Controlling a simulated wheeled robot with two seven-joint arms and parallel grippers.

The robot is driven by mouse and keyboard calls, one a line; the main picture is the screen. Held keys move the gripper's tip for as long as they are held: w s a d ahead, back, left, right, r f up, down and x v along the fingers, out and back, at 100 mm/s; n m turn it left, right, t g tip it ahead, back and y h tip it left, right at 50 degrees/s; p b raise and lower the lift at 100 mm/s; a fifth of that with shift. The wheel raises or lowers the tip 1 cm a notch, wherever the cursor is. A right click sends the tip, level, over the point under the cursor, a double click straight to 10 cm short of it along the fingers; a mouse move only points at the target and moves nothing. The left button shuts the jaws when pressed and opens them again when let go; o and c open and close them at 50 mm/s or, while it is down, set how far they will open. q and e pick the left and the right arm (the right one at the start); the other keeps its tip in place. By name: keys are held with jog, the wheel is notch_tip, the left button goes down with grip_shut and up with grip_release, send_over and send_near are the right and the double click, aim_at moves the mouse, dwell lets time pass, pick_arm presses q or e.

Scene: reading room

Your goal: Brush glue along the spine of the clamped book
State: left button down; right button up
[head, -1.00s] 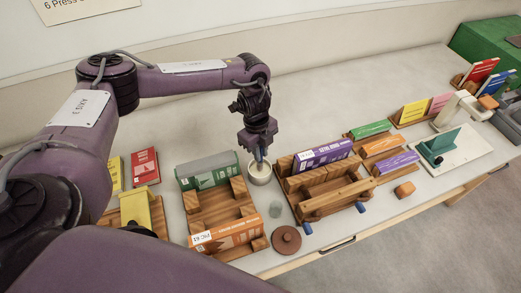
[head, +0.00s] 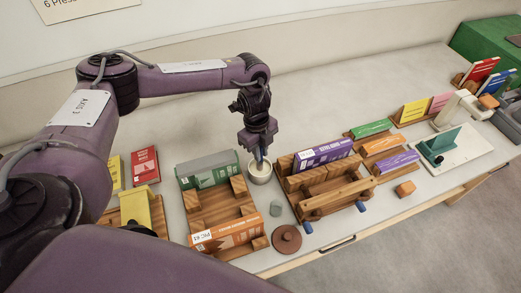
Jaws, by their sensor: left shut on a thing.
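My left gripper (head: 260,150) points down over a small pale pot (head: 260,173). It is shut on a thin upright thing, most likely the brush, whose lower end is in or just above the pot; I cannot tell which. A purple book (head: 323,154) stands spine up in the wooden clamp (head: 335,193), to the right of the pot and apart from the gripper. My right gripper is not in view.
A wooden rack (head: 213,215) with a green book (head: 208,171) and an orange book (head: 228,232) stands left of the pot. A brown round lid (head: 287,239) and a small grey-green cylinder (head: 276,208) lie in front. Coloured slips stand on wooden holders (head: 381,146) at right.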

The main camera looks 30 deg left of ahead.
pick_arm(q)
jog(key=shift+f, duration=0.35)
dwell(0.5)
dwell(0.6)
jog(key=shift+r+p, duration=0.65)
jog(key=shift+r, duration=0.05)
notch_tip(320, 180, up, 6)
jog(key=p, duration=0.5)
jog(key=shift+f, duration=0.15)
dwell(0.3)
